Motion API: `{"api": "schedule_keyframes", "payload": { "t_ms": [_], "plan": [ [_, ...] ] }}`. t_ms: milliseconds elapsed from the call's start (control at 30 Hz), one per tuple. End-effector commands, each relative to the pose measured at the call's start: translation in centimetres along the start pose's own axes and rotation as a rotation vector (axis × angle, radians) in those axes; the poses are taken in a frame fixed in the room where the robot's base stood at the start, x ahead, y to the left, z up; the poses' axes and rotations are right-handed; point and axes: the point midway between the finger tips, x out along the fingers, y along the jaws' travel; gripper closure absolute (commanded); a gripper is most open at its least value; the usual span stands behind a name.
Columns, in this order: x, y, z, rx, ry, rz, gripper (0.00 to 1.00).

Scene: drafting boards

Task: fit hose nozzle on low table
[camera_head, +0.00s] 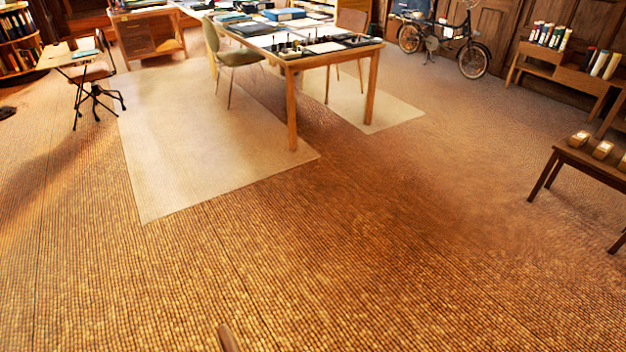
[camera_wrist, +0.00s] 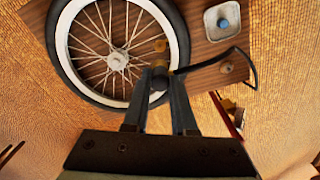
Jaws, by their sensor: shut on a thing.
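In the wrist view, my gripper (camera_wrist: 160,84) is shut on the hose nozzle (camera_wrist: 160,74), a small dark piece between the fingertips. A thin black hose (camera_wrist: 250,67) curves from beside the fingertips out to the right and back. Below lies a brown wooden low table top (camera_wrist: 193,45) with a spoked wheel (camera_wrist: 117,61) with a black tyre on it. A small brass-coloured piece (camera_wrist: 160,45) shows just beyond the fingertips; whether it touches the nozzle I cannot tell. The gripper and nozzle do not show in the head view.
A pale square dish with a blue piece (camera_wrist: 223,23) sits at the table's far right. A brass-coloured spot (camera_wrist: 226,67) lies below it. The head view shows a drafting table (camera_head: 300,60), a dark bench with small boxes (camera_head: 568,156), a bicycle (camera_head: 445,36) and wide clear floor.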

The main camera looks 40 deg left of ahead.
Motion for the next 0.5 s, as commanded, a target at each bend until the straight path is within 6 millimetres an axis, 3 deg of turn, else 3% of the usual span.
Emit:
{"api": "schedule_keyframes", "payload": {
  "t_ms": [233, 500],
  "plan": [
    [-0.1, -0.4, -0.1, -0.002, -0.001, -0.001, 1.00],
    [-0.2, -2.5, -0.6, -0.002, -0.001, -0.002, 1.00]
  ]
}}
